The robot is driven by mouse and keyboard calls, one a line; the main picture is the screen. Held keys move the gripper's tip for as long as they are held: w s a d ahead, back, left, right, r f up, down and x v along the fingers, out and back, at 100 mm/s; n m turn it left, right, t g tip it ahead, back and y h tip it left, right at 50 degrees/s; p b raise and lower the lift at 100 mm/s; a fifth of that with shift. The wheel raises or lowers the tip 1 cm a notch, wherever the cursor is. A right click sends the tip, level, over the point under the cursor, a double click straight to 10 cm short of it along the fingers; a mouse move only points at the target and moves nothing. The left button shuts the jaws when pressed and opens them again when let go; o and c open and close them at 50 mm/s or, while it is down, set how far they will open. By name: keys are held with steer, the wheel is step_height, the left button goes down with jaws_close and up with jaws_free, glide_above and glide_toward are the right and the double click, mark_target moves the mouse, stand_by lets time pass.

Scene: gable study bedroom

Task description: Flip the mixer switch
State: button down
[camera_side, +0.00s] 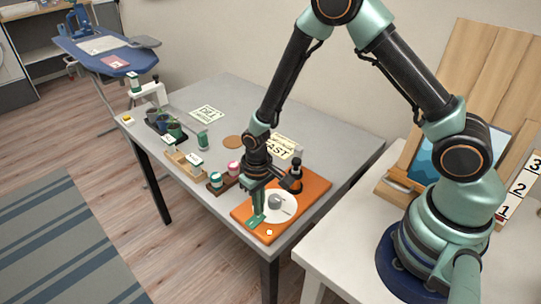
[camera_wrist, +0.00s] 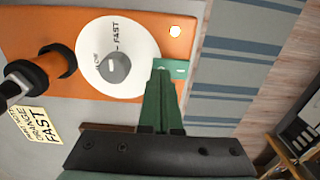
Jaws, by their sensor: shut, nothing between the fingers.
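An orange panel (camera_side: 316,186) lies on the grey table. It carries a white round dial (camera_side: 287,214) with a grey knob (camera_side: 274,202); the wrist view shows the dial (camera_wrist: 134,78) marked with FAST and the knob (camera_wrist: 114,67) with a pointer line. The wrist view shows the fingertips (camera_wrist: 172,69) next to the dial, apart from the knob. Contact with the panel cannot be told.
A black post with an orange band (camera_wrist: 57,62) stands at the panel's other side. A FAST card (camera_side: 283,143) lies behind my gripper.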

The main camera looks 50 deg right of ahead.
steer(key=shift+f, duration=0.65)
stand_by(0.3)
steer(key=shift+r, duration=3.5)
steer(key=d+r+t, duration=0.2)
steer(key=d+r, duration=0.2)
steer(key=r, duration=1)
steer(key=s+d+r+t, duration=0.3)
steer(key=s+r, duration=0.5)
steer(key=r, duration=0.3)
steer(key=shift+s+d+t, duration=0.25)
steer(key=shift+d+t, duration=0.05)
steer(key=shift+d, duration=0.45)
